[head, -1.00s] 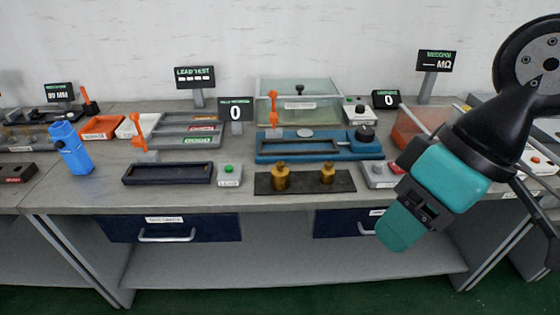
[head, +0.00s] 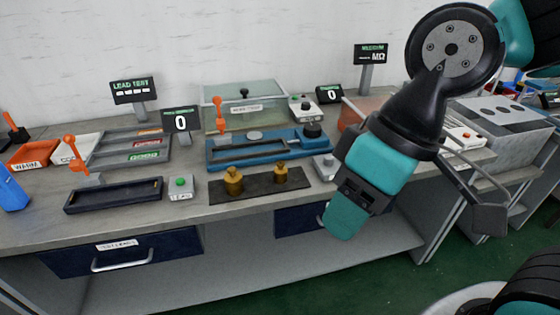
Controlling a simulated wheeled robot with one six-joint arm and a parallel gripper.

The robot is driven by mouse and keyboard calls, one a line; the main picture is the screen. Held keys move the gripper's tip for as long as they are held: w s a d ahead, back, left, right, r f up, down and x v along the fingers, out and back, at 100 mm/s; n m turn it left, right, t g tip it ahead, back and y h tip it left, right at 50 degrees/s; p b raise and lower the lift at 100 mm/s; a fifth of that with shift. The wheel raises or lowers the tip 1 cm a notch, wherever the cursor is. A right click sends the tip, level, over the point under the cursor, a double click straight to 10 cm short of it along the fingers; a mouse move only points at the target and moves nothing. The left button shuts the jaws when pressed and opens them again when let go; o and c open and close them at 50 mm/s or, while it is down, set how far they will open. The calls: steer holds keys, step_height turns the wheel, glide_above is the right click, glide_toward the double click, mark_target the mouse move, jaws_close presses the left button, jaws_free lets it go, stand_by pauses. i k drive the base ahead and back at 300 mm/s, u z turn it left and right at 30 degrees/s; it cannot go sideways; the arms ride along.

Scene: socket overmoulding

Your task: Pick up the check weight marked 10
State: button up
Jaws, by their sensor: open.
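Two brass check weights with knobs stand upright on a dark mat (head: 259,187) near the bench's front edge. The left weight (head: 234,182) is larger than the right weight (head: 281,174). Their markings are too small to read, so I cannot tell which is marked 10. My teal and black arm hangs at the right, in front of the bench. A dark finger-like part of my gripper (head: 488,217) shows to the right of the wrist, well away from both weights. It is open with nothing seen in it. The rest of the gripper is hidden.
Behind the mat is a blue fixture (head: 225,158) with an orange lever. The space before the bench is open.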

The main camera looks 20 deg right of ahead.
mark_target(233, 180)
steer(key=u, duration=1.65)
steer(key=i, duration=1.95)
steer(key=z, duration=3.65)
